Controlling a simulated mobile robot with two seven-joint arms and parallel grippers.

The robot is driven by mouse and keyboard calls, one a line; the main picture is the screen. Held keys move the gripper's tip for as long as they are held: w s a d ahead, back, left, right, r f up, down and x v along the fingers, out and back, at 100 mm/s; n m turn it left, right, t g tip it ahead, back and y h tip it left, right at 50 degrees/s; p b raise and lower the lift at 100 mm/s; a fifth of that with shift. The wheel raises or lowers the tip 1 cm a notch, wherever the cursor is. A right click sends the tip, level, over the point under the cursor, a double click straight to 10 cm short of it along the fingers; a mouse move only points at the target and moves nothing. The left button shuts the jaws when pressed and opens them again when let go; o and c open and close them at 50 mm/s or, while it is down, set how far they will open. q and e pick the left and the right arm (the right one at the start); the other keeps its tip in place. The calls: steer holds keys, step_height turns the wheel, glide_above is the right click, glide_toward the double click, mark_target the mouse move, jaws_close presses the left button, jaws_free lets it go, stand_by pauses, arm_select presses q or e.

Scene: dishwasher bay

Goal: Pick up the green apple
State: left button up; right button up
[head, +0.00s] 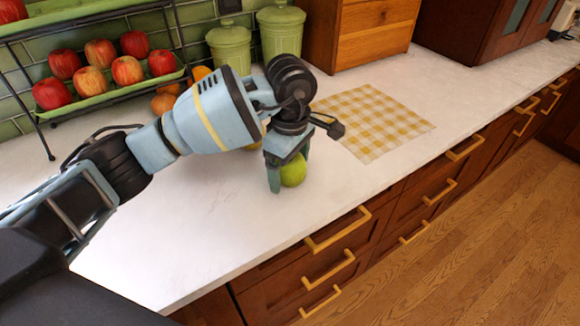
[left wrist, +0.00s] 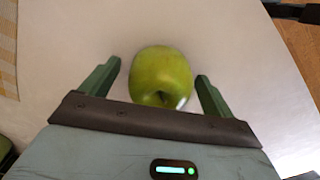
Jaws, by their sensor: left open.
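The green apple (head: 293,172) rests on the white counter in the head view, partly hidden behind my left gripper. My left gripper (head: 289,184) points down at it, with its fingers on either side of the apple. In the left wrist view the apple (left wrist: 160,77) lies between the two open green fingers of the left gripper (left wrist: 158,80). A gap shows between the apple and each finger. My right gripper is not in view.
A checkered cloth (head: 374,120) lies on the counter (head: 190,225) to the right. A rack tray (head: 100,88) with several red apples stands at the back left. Green canisters (head: 230,46) and a wooden box (head: 372,30) stand behind. Drawers with handles (head: 338,230) line the front.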

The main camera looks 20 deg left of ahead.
arm_select(q)
steer(key=c, duration=1.1)
steer(key=shift+c, duration=0.2)
steer(key=shift+r, duration=0.1)
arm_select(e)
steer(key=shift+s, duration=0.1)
arm_select(q)
steer(key=shift+r, duration=0.4)
step_height(320, 180, up, 2)
steer(key=shift+r, duration=0.2)
steer(key=s, duration=0.5)
steer(key=s+r, duration=0.1)
steer(key=s, duration=0.4)
steer(key=s+b, duration=0.1)
steer(key=s, duration=0.5)
steer(key=shift+a+r, duration=0.1)
steer(key=shift+r, duration=0.2)
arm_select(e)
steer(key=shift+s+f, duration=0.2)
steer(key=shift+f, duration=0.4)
